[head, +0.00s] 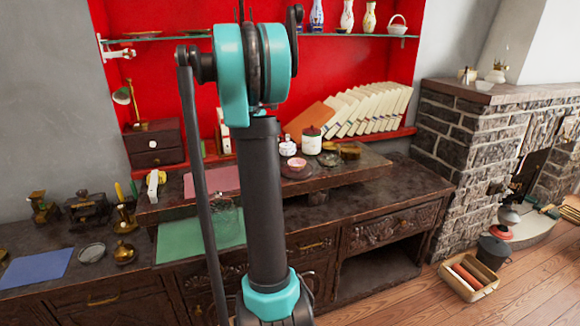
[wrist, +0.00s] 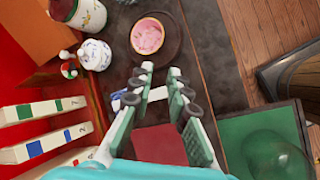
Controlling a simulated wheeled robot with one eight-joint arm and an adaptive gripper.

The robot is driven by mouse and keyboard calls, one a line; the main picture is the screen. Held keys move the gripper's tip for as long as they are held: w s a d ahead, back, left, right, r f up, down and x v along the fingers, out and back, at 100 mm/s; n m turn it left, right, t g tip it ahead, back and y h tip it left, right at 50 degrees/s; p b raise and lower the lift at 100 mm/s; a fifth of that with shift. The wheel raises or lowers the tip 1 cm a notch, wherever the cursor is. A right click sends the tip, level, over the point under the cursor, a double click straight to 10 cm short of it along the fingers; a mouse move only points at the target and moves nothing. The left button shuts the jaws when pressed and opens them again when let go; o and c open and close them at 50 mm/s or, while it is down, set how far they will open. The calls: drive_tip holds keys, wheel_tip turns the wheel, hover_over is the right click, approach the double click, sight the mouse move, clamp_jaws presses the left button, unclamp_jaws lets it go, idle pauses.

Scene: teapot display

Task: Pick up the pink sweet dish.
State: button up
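The pink sweet dish (wrist: 147,36) is a small round bowl with a pink inside. It stands on a dark round plate (wrist: 168,58) on the raised dark wooden shelf. In the head view the dish (head: 297,163) and its plate (head: 292,174) sit just right of my arm. My gripper (wrist: 161,71) is open in the wrist view, its two fingers apart. The dish lies beyond the fingertips, slightly left of the line between them, and no contact shows. In the head view my gripper is hidden behind my arm.
A white-and-blue lidded jar (wrist: 95,55) and a white canister (wrist: 80,12) stand left of the dish. White books (wrist: 45,110) line the left side. A pink mat (wrist: 160,145) lies below the fingers. A glass dome (wrist: 276,157) stands on a green mat (wrist: 235,128). Bare shelf lies right of the plate.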

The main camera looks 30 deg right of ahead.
approach(293, 173)
drive_tip(key=shift+w+d, duration=0.3)
drive_tip(key=shift+d, duration=0.6)
drive_tip(key=shift+s+x, duration=0.2)
drive_tip(key=shift+x, duration=2.75)
drive_tip(key=shift+d+r, duration=0.15)
clamp_jaws()
